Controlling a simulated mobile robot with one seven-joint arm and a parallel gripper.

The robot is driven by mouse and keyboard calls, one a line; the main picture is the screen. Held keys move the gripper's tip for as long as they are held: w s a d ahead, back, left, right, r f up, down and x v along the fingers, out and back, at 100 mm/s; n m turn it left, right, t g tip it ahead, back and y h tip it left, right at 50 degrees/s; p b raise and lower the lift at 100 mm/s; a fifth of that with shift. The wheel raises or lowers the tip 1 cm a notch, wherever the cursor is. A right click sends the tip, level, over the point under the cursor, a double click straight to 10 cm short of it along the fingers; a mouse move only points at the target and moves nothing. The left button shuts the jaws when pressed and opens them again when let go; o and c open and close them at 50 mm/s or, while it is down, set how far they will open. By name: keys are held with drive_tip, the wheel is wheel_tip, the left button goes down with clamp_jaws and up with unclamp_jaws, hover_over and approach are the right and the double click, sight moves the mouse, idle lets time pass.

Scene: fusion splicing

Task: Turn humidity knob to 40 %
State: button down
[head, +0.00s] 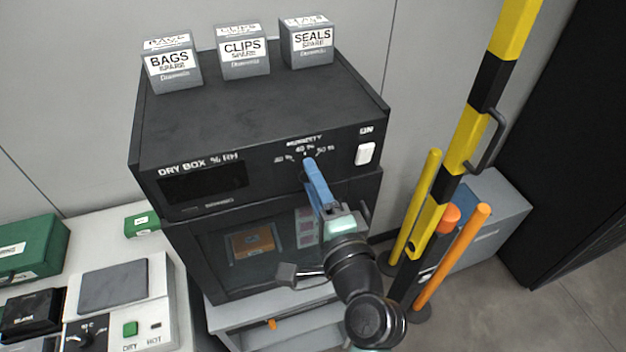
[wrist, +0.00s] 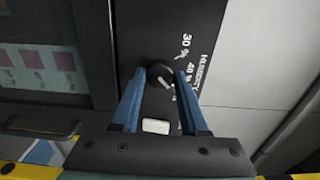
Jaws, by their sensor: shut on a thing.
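The humidity knob (wrist: 160,75) is a small round dark knob with a white line, on the black front panel of the dry box (head: 258,172). My gripper (wrist: 160,72) has its two blue fingers on either side of the knob and is shut on it. In the wrist view the white line slants to the lower right, a little below the 40 % label (wrist: 190,75). The 30 % label lies above it; the 50 % label is hidden by a finger. In the head view my gripper (head: 310,165) covers the knob, below the 40 % mark.
A white ON switch (head: 365,153) sits right of the knob. Three boxes, bags (head: 172,67), clips (head: 243,51) and seals (head: 307,43), stand on top. A yellow-black post (head: 470,110) and an orange pole (head: 455,260) stand at right. The dry box's display (head: 205,183) is dark.

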drive_tip(key=shift+f+n+b, duration=0.1)
drive_tip(key=shift+n+b, duration=0.2)
drive_tip(key=shift+b, duration=0.1)
drive_tip(key=n+b, duration=0.8)
idle(0.5)
drive_tip(key=shift+c, duration=2.1)
unclamp_jaws()
drive_tip(key=shift+s+b, duration=0.15)
drive_tip(key=shift+b, duration=0.2)
